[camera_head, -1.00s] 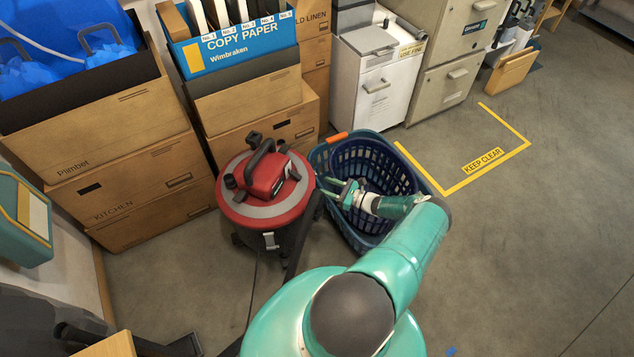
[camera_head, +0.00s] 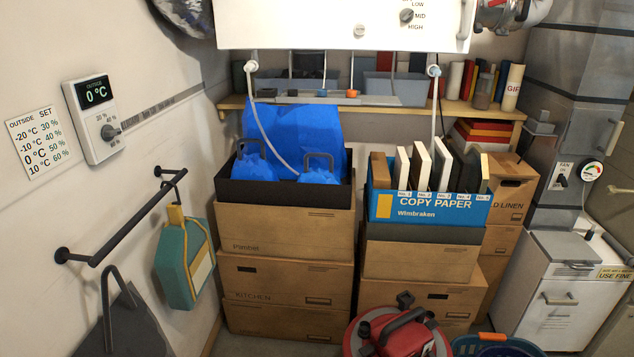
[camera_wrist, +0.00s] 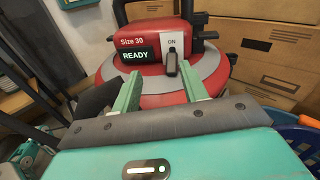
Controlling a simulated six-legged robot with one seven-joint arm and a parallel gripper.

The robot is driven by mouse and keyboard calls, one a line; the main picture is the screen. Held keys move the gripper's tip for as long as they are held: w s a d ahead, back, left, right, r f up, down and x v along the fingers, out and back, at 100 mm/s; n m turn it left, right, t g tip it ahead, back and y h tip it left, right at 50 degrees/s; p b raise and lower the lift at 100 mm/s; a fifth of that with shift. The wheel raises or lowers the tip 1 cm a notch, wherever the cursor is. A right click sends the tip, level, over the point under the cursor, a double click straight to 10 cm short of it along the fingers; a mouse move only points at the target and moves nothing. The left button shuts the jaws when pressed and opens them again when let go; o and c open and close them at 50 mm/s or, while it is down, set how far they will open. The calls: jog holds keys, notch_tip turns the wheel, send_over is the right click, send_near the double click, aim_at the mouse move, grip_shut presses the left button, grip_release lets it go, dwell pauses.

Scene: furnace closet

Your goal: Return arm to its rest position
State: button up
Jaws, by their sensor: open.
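My gripper (camera_wrist: 161,72) shows in the wrist view with its two green fingers apart and nothing between them. The fingers point toward a red canister vacuum (camera_wrist: 110,73) with a grey ring, a "READY" display (camera_wrist: 136,56) and a switch (camera_wrist: 170,62) marked "ON". I cannot tell whether the fingertips touch it. The vacuum's red top (camera_head: 402,334) also shows at the bottom of the head view. My arm and gripper are outside the head view.
A blue basket (camera_head: 497,346) stands right of the vacuum. Stacked cardboard boxes (camera_head: 287,281) and a copy paper box (camera_head: 428,207) stand behind. A wall rail (camera_head: 130,222) with a hanging teal container (camera_head: 184,262) is at left, and a white cabinet (camera_head: 560,300) at right.

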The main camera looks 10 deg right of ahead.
jog(key=w+a+r+n+g, duration=0.3)
jog(key=a+r+n+g, duration=0.15)
jog(key=r, duration=0.45)
jog(key=w+a+r+n+g, duration=0.35)
jog(key=a+r+n, duration=0.2)
jog(key=r, duration=0.35)
jog(key=w+a+r+n+g, duration=0.35)
jog(key=a+r+n, duration=0.2)
jog(key=r, duration=0.35)
jog(key=s+a+r+n+g+h, duration=0.1)
jog(key=s+a+r+n+h, duration=0.15)
jog(key=a+r, duration=0.45)
jog(key=s+a+r+n+g+h, duration=0.25)
jog(key=a+r, duration=0.35)
jog(key=r, duration=0.3)
jog(key=s+a+r+n+t+h, duration=0.1)
jog(key=s+a+r+n, duration=0.3)
jog(key=s, duration=0.5)
jog(key=s+a+r+n+t+h, duration=0.2)
jog(key=s+a+r+n+t, duration=0.2)
jog(key=s+a+r, duration=0.3)
jog(key=shift+s+a+r, duration=0.2)
jog(key=shift+s+r, duration=0.75)
jog(key=shift+s, duration=0.8)
